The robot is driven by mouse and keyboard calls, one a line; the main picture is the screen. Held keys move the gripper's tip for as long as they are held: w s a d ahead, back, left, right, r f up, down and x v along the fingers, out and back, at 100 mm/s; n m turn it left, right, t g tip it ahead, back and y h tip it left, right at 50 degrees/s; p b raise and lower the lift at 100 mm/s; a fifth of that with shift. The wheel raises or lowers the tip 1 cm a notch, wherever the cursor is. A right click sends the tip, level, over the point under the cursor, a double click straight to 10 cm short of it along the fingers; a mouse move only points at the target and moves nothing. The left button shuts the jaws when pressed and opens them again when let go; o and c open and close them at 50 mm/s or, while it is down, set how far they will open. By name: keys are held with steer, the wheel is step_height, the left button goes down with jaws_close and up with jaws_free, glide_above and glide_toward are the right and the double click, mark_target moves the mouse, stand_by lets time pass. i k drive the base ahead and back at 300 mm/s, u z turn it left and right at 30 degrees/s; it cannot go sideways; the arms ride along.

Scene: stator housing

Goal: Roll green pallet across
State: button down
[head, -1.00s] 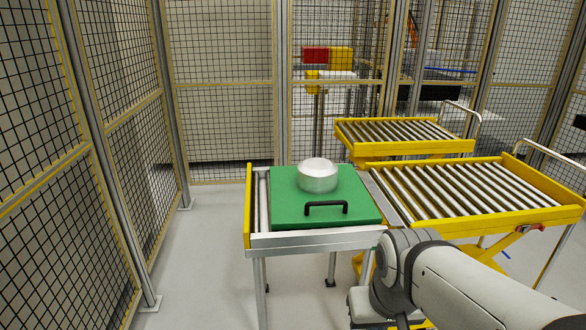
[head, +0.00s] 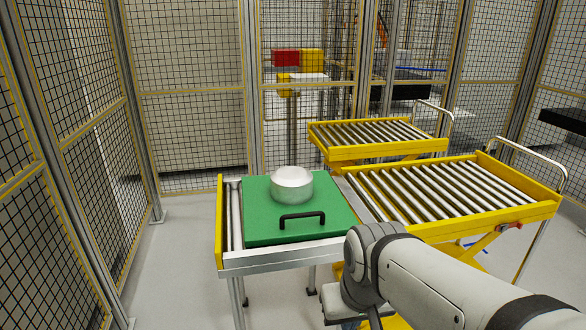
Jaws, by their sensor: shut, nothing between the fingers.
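The green pallet (head: 262,222) lies flat on a roller table (head: 284,258) in the middle of the head view. A round silver housing (head: 291,186) sits on top of it, towards the back. A black handle (head: 302,219) stands at the pallet's front edge. Bare rollers show along the pallet's left side. My arm reaches in from the lower right, in front of the tables. My gripper is not in view, so its place relative to the pallet cannot be seen.
A yellow roller cart (head: 449,229) stands right beside the table, its rollers empty. A second empty yellow roller cart (head: 376,152) stands behind it. Mesh fencing (head: 190,120) closes off the left and back. The floor left of the table is clear.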

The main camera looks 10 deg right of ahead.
mark_target(291, 203)
steer(key=i, duration=1.4)
steer(key=u, duration=0.05)
